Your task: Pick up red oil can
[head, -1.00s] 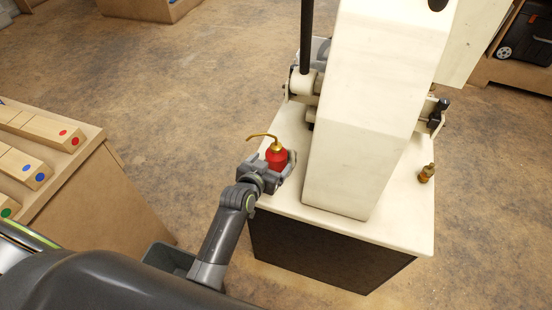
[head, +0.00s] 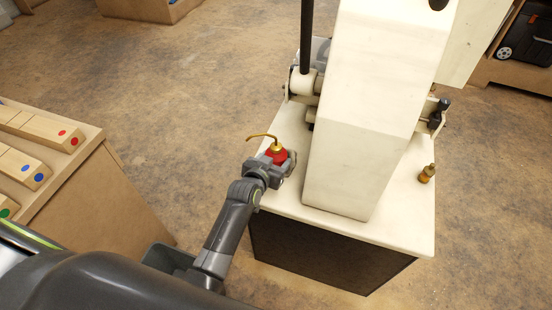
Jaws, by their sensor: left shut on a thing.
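The red oil can (head: 277,155) has a bent brass spout and is upright near the left edge of the cream machine's base top. My left gripper (head: 279,165) is shut around the can's body from the near side, and its fingers hide the lower part. I cannot tell whether the can touches the surface. My right gripper is not in view.
The cream machine (head: 368,130) rises just right of the can. A small brass fitting (head: 427,173) stands on the base's right side. A wooden bench (head: 75,195) with marked blocks is at the left. Open floor lies between them.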

